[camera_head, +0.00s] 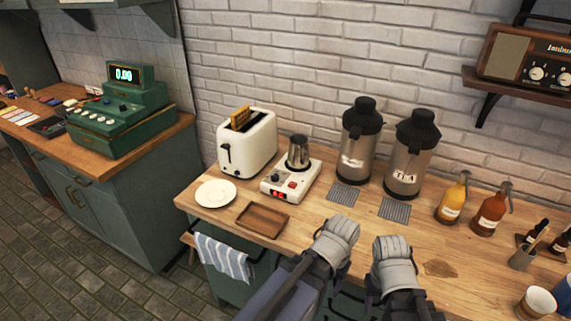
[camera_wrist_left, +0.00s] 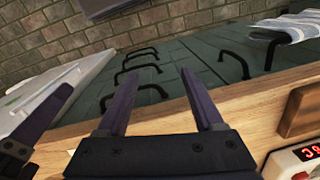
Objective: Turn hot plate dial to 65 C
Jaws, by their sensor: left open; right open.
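The hot plate (camera_head: 290,182) is a white box on the wooden counter, with a steel pitcher (camera_head: 298,152) on its top. Its front has a dark dial (camera_head: 275,179), a red button (camera_head: 292,184) and a red display. In the left wrist view the hot plate (camera_wrist_left: 298,160) is cut off at the lower right, its red digits too partial to read surely. My left gripper (camera_wrist_left: 161,64) is open and empty, apart from the hot plate. My right gripper (camera_head: 394,264) is over the counter's front, right of the hot plate and apart from it; its fingers are hard to make out.
A white toaster (camera_head: 247,146), a plate (camera_head: 215,193) and a wooden tray (camera_head: 262,219) stand near the hot plate. Two drink dispensers (camera_head: 360,140) stand to its right, bottles (camera_head: 453,200) farther right. A striped towel (camera_head: 223,258) hangs in front. The cabinet has protruding handles (camera_wrist_left: 140,70).

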